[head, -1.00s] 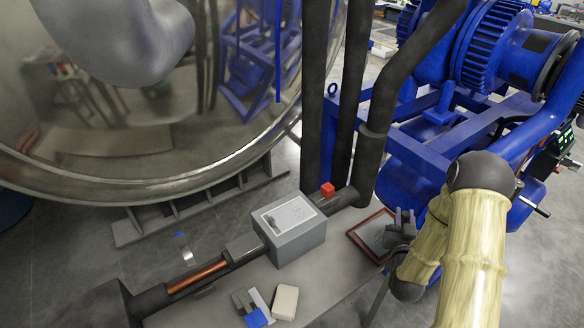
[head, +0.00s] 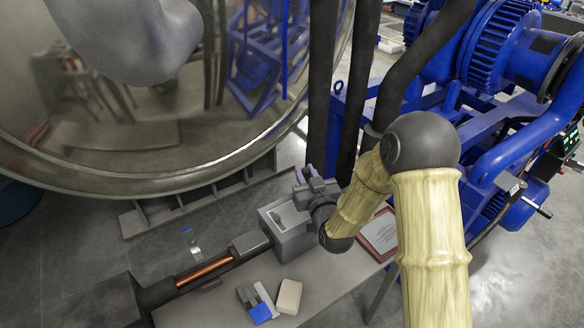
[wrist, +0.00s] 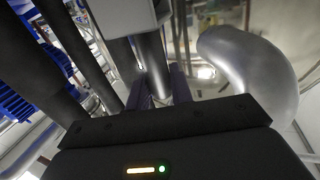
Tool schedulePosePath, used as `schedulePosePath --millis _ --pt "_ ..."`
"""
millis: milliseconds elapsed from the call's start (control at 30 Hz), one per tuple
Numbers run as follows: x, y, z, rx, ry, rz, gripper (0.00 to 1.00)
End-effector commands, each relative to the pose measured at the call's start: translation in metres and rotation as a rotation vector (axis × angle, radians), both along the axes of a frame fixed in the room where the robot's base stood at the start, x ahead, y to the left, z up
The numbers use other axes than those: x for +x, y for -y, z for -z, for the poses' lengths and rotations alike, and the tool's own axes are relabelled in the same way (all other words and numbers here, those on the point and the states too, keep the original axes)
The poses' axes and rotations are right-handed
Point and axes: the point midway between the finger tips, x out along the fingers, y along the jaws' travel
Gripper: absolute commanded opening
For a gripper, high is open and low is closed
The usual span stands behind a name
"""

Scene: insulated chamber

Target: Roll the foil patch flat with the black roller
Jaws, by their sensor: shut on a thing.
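My gripper (head: 304,172) is above the far right part of the grey box (head: 294,241). Its purple fingers (wrist: 160,90) also show in the wrist view, with a gap between them. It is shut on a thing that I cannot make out. I cannot identify the black roller in either view. A small silvery piece (head: 194,248) with a blue bit shows just beyond the pipe with the copper section (head: 203,270). I cannot tell whether it is the foil patch. My gripper is apart from it, up and to the right.
On the grey bench (head: 236,308) lie a grey and blue tool (head: 258,305) and a cream block (head: 289,297). A brown-framed panel (head: 381,236) lies at the right end. Dark upright pipes (head: 366,100) and a large silver vessel (head: 130,195) stand behind. Blue machinery (head: 480,110) fills the right.

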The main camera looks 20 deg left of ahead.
Motion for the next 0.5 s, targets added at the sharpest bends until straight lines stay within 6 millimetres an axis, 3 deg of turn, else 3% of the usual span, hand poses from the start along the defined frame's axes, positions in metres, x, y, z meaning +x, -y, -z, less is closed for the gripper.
schedulePosePath --millis 33,167,500 --pt "-0.006 -0.014 -0.008 -0.001 0.004 -0.028 0.00" --pt "-0.014 -0.032 -0.015 -0.004 0.003 -0.066 0.00" --pt "-0.015 -0.034 -0.015 -0.004 0.003 -0.069 0.00"
